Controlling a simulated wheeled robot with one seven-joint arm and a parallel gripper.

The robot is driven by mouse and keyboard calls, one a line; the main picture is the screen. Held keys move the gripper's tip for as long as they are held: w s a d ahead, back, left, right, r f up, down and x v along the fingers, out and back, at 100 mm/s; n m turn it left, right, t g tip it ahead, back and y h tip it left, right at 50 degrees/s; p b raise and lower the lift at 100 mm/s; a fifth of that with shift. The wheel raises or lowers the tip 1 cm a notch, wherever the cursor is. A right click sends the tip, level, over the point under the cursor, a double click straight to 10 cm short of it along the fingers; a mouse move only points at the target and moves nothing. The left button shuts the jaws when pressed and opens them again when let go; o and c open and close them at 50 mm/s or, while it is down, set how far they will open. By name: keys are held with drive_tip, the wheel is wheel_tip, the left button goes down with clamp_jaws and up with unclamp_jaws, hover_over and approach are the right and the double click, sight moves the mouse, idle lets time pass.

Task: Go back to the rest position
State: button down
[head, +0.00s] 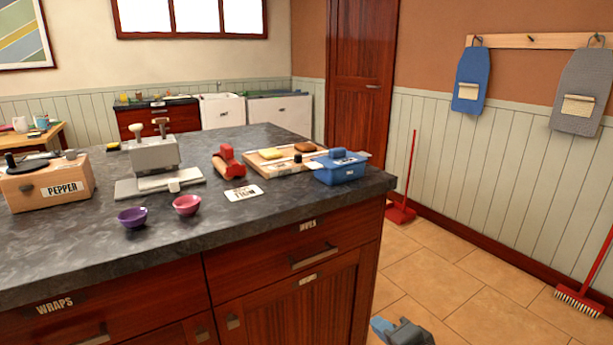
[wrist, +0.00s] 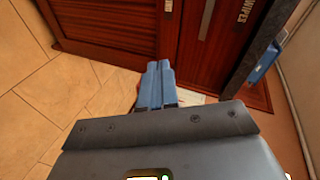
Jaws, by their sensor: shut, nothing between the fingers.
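My gripper (wrist: 158,72) shows in the wrist view with its two blue fingers together and nothing between them. It points toward the floor and the foot of a dark red wooden cabinet. In the head view, part of my gripper (head: 378,325) shows at the bottom edge, low in front of the island's right end and apart from it. The rest of my arm is out of the head view.

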drive_tip(key=s+d+f+n+h+p, duration=0.1)
drive_tip(key=s+d+n+h, duration=0.1)
drive_tip(key=s, duration=1.1)
drive_tip(key=s+d+f+n+h+p, duration=0.1)
drive_tip(key=s+d+n+h, duration=0.15)
drive_tip(key=s, duration=1.05)
drive_tip(key=s+r+n+t+p, duration=0.1)
drive_tip(key=s+r+n, duration=0.5)
drive_tip(key=s+r, duration=1.1)
drive_tip(key=s+p, duration=0.1)
drive_tip(key=s, duration=0.3)
drive_tip(key=shift+d+t, duration=0.25)
drive_tip(key=shift+t, duration=0.15)
drive_tip(key=shift+r+n, duration=0.1)
drive_tip(key=shift+n, duration=0.15)
